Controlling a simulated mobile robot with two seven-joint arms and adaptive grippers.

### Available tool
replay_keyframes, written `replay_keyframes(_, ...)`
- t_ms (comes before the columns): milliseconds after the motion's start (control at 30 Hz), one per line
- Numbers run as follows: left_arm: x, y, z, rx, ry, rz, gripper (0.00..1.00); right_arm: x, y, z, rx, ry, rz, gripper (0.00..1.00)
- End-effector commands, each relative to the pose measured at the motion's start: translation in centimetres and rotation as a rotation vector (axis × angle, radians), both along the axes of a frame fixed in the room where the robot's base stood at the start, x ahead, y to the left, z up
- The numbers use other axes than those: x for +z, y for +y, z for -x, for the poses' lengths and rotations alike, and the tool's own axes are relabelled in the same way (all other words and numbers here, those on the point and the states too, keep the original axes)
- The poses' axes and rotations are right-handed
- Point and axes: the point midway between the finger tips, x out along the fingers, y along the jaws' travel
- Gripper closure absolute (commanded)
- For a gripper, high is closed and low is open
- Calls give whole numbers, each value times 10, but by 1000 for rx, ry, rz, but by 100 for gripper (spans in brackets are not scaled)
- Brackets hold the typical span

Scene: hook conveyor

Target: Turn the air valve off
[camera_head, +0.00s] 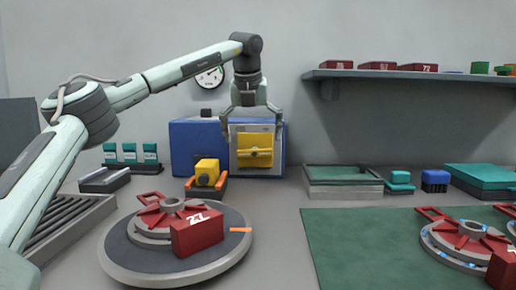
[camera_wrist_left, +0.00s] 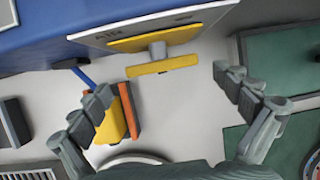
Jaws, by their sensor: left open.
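The air valve is a yellow bar handle (camera_head: 255,158) on a short stem, on a pale panel (camera_head: 270,126) fixed to the front of a blue box (camera_head: 190,145). In the left wrist view the handle (camera_wrist_left: 162,65) lies nearly level across the picture, and the panel (camera_wrist_left: 200,22) carries the letters AIR. My left gripper (camera_head: 251,132) is open in front of the panel, with its fingers spread to either side of the handle. In the left wrist view the gripper (camera_wrist_left: 164,88) is empty and its fingers appear apart from the handle. My right gripper is not in view.
A yellow and orange part (camera_head: 207,177) stands left of the valve. A round turntable (camera_head: 125,250) with a red-marked fixture is in front. A green mat (camera_head: 350,240) and a green-topped tray (camera_head: 343,190) are to the right. A shelf (camera_head: 420,75) hangs on the wall.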

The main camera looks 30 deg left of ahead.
Motion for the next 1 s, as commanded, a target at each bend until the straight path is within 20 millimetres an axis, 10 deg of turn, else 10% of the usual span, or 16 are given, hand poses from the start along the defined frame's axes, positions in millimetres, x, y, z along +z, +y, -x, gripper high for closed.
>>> replay_keyframes(567,-29,4,-11,-4,0,-2,1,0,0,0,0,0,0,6)
replay_keyframes(1000,-28,4,-11,-4,3,-6,43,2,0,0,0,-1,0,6)
